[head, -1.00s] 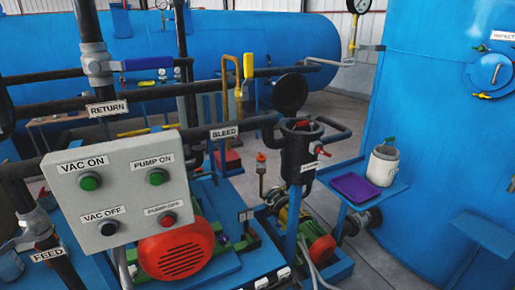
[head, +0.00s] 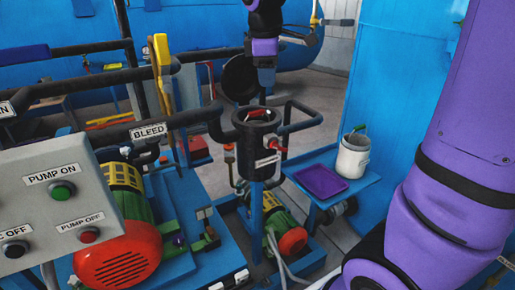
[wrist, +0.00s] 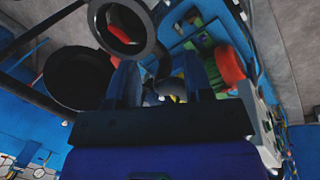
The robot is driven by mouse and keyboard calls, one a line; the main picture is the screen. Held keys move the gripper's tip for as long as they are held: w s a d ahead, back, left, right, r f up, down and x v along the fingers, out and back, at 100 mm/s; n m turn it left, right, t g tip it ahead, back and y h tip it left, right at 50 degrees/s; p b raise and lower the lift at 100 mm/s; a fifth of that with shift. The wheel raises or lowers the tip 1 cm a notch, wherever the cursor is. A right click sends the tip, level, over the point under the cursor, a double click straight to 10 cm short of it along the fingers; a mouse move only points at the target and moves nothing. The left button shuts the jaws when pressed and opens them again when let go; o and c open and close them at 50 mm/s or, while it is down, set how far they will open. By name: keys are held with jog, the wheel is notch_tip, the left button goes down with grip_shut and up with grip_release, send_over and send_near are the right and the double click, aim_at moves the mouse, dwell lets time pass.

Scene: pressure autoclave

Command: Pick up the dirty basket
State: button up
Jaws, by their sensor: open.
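The black strainer pot (head: 257,150) stands open on a blue post near the middle of the head view. In the wrist view I look at the pot's round rim (wrist: 151,45), with a red piece (wrist: 122,33) inside that may be the dirty basket's handle. My gripper (head: 264,92) hangs above the pot, pointing down. Its two fingers (wrist: 162,82) are apart in the wrist view, with nothing held between them. The fingers hide part of what lies behind them.
The round black lid (head: 240,78) is swung open behind the pot. Pipes flank the pot, with the BLEED pipe (head: 180,122) at left. A blue side shelf (head: 350,190) holds a purple tray (head: 320,181) and a white bucket (head: 353,157). A control box (head: 60,205) stands at left.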

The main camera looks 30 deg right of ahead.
aim_at(256, 111)
jog(key=w+f+n+g+h, duration=0.1)
jog(key=w+f+n, duration=0.25)
jog(key=w, duration=0.35)
jog(key=w+f+n+g+h, duration=0.1)
jog(key=w+f+n, duration=0.25)
jog(key=w, duration=0.45)
jog(key=x, duration=0.5)
jog(key=d+x, duration=0.1)
jog(key=x, duration=0.5)
jog(key=shift+w+d+f, duration=0.1)
jog(key=shift+d, duration=0.1)
jog(key=shift+h, duration=0.3)
grip_shut()
